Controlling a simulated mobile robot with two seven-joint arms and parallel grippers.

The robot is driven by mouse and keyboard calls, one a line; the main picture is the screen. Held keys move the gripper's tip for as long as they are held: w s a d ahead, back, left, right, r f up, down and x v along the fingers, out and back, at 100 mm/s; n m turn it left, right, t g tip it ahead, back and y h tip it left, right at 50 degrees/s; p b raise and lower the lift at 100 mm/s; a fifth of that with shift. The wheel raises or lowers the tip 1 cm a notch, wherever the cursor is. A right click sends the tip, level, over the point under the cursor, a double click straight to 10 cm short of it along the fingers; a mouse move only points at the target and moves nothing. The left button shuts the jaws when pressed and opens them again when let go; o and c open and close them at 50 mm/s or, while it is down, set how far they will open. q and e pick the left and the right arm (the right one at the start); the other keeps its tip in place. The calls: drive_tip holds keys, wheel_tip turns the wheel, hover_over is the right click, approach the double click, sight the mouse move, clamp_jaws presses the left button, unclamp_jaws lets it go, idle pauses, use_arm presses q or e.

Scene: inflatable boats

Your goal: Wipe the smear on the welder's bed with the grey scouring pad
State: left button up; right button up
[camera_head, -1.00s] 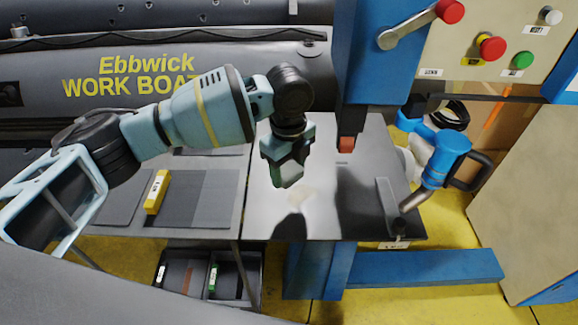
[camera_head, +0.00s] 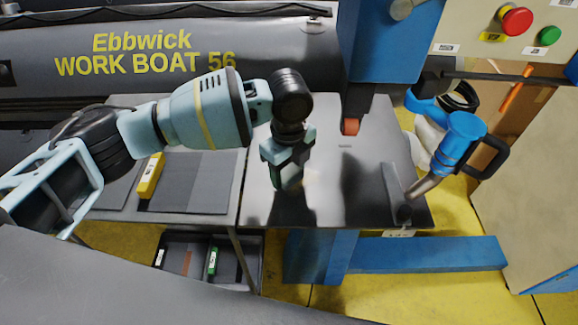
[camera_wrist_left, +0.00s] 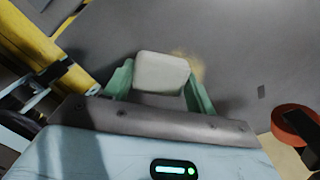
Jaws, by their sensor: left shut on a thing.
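My left gripper (camera_head: 286,180) points down over the welder's grey metal bed (camera_head: 350,205), left of the blue press column. In the left wrist view its green fingers (camera_wrist_left: 160,88) are shut on a pale grey block, the scouring pad (camera_wrist_left: 162,72). The tan smear (camera_wrist_left: 188,66) shows just beyond the pad's right edge, partly hidden by it. In the head view the gripper covers most of the smear. I cannot tell whether the pad touches the bed. My right gripper is not in view.
The welder's orange-tipped head (camera_head: 350,127) hangs right of the gripper. A blue hot-air tool (camera_head: 462,138) stands at the bed's right edge. A yellow-handled item (camera_head: 151,176) lies on the left table. A dark bin (camera_head: 240,265) is below. The bed's front middle is clear.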

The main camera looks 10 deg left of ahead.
sight(322, 185)
use_arm(q)
drive_tip(key=shift+f, duration=0.4)
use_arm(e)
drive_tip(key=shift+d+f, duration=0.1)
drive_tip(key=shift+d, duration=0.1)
use_arm(q)
drive_tip(key=shift+f, duration=0.65)
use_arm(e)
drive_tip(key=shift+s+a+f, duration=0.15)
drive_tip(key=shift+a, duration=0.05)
use_arm(q)
drive_tip(key=shift+w+d+r, duration=0.1)
drive_tip(key=shift+w+d, duration=0.1)
drive_tip(key=shift+d, duration=0.75)
drive_tip(key=shift+w+d, duration=0.15)
drive_tip(key=shift+d, duration=0.8)
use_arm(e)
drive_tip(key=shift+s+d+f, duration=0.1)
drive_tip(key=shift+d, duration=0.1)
use_arm(q)
drive_tip(key=shift+d, duration=0.1)
